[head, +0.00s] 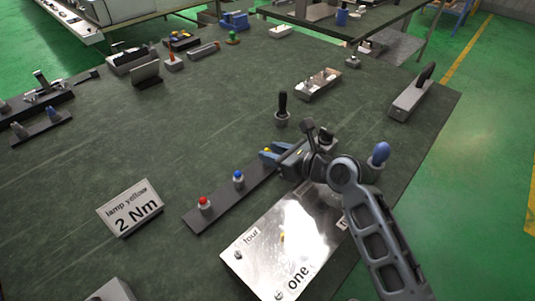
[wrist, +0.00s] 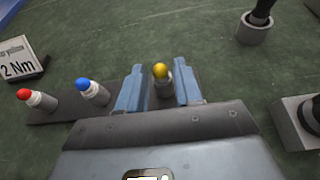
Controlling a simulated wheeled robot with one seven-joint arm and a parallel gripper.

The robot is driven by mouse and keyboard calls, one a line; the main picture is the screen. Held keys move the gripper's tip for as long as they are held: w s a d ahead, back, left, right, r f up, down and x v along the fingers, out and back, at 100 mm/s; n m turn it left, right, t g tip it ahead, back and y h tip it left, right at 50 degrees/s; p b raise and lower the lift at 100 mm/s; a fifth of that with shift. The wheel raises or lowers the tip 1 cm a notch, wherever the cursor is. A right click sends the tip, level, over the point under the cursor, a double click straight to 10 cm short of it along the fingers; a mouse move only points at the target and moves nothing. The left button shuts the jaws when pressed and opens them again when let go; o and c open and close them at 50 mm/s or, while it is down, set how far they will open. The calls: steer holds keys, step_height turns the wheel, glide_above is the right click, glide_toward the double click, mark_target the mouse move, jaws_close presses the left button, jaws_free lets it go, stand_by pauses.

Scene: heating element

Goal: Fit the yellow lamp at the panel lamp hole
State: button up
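The yellow lamp (wrist: 161,73) stands upright at the end of a dark strip, with a yellow cap on a grey body. In the head view only its yellow top (head: 267,150) shows beside my gripper. My gripper (wrist: 158,88) is open, with one blue finger on each side of the yellow lamp; small gaps show between fingers and lamp. The silver panel (head: 262,248) lies on the table below my arm, with labels "four" and "one". A yellowish spot shows near its middle; I cannot tell whether it is the lamp hole.
A red lamp (head: 204,203) and a blue lamp (head: 238,179) stand on the same dark strip (head: 222,205). A sign (head: 131,209) reads "lamp yellow 2 Nm". A black-handled tool in a holder (head: 282,108) stands behind my gripper. The table's left middle is clear.

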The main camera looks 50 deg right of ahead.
jaws_close()
